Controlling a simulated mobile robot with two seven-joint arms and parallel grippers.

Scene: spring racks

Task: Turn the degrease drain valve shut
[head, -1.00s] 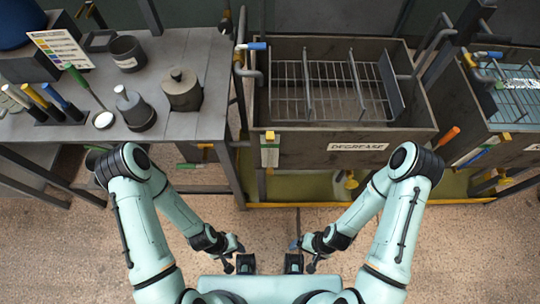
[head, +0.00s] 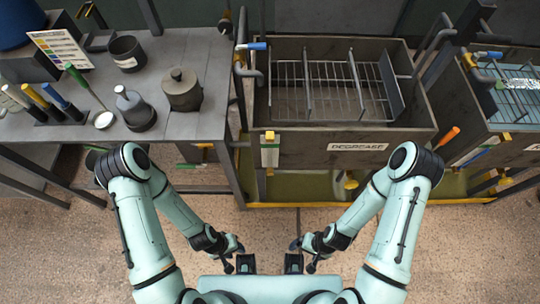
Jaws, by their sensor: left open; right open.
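The degrease tank (head: 300,148) is a dark open box with a label reading DEGREASE (head: 358,147) on its front wall. A yellow fitting (head: 350,183), which looks like the drain valve, shows below the tank's front, partly hidden by the tank; I cannot tell how far its handle is turned. My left gripper (head: 234,256) is open and empty, low in the middle of the head view, in front of the tank and well apart from it. My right gripper (head: 304,256) is open and empty beside it, also apart from the valve.
A wire rack (head: 320,85) sits in the tank. A blue-handled tap (head: 252,46) is at its back left. A bench (head: 200,120) with pots and tools stands left. A second tank (head: 510,115) with liquid stands right. A yellow-edged green tray (head: 420,184) lies beneath. The front floor is clear.

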